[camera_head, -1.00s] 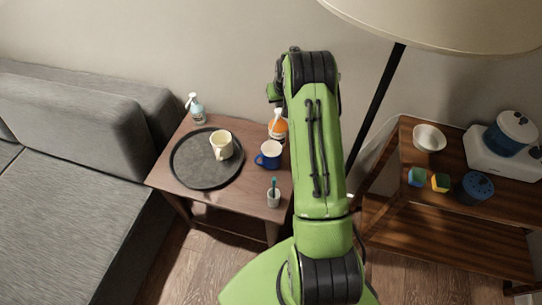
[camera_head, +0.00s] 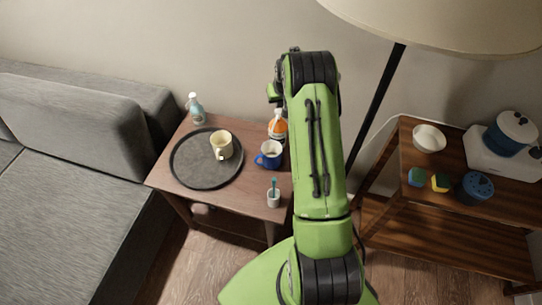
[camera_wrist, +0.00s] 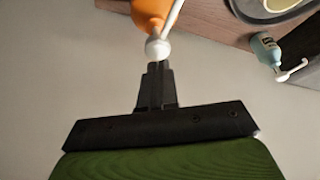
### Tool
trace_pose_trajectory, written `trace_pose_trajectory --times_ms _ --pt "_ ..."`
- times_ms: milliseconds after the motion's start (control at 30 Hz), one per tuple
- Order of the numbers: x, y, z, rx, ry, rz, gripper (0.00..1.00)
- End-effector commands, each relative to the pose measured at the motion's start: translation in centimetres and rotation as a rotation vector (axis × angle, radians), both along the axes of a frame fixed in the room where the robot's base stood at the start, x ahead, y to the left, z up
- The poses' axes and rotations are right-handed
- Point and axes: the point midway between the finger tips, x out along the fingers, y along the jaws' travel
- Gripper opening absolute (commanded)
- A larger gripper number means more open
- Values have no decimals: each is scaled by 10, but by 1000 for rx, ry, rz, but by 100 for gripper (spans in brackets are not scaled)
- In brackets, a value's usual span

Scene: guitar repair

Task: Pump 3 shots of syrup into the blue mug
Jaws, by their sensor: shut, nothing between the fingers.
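The blue mug (camera_head: 269,155) stands on the small wooden table, in front of the orange pump bottle (camera_head: 278,126) in the head view. Part of that bottle is hidden behind my arm. In the wrist view the orange bottle (camera_wrist: 150,12) is at the top, with its white pump head (camera_wrist: 157,47) facing the camera. My gripper (camera_wrist: 157,68) is shut and empty, its fingertips at the pump head. I cannot tell whether they touch it. The blue mug is not visible in the wrist view. My gripper is hidden in the head view.
A dark round tray (camera_head: 190,178) holds a cream mug (camera_head: 221,145). A pale blue pump bottle (camera_head: 196,109) stands at the table's back corner, and a small cup with a brush (camera_head: 273,198) near the front. A lamp pole (camera_head: 375,105) and shelf (camera_head: 420,215) are at right.

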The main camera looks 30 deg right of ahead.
Motion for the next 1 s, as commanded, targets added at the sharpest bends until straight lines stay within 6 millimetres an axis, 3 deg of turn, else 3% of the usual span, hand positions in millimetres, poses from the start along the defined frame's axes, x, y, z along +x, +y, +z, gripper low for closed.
trace_pose_trajectory --times_ms 400,1000 --pt "0 0 -1 0 0 0 0" --pt "0 0 -23 0 1 0 0"
